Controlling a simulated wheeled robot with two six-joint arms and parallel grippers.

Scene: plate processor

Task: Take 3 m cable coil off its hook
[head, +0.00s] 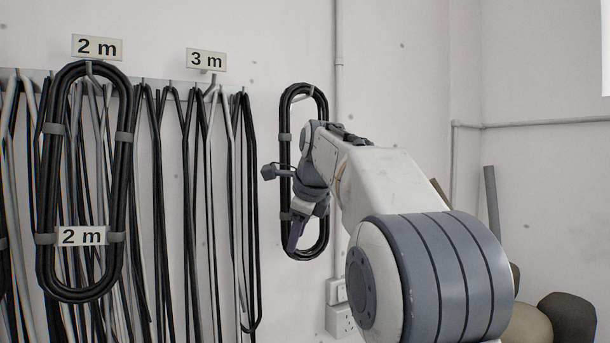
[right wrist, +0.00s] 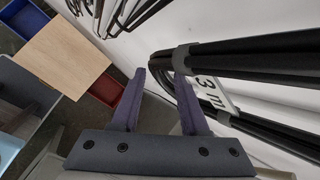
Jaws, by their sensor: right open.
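A black oval cable coil (head: 321,110) with grey bands hangs upright near the wall at the centre of the head view. A small grey piece, perhaps a hook, shows inside its top. My arm hides part of its right side. In the right wrist view the coil (right wrist: 270,55) runs in from the right and bears a white 3 m tag (right wrist: 213,93). My right gripper (right wrist: 160,77) is open, its purple fingers beside the coil's rounded end; the right finger overlaps the coil in view. Contact cannot be told. In the head view its finger (head: 295,236) shows at the coil's lower part.
A 3 m sign (head: 206,60) sits above a hook (head: 211,84) with no coil seen on it. A 2 m coil (head: 127,170) hangs at left under the 2 m sign (head: 97,47). Several loose cables hang between. A wall socket (head: 340,321) is below the coil.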

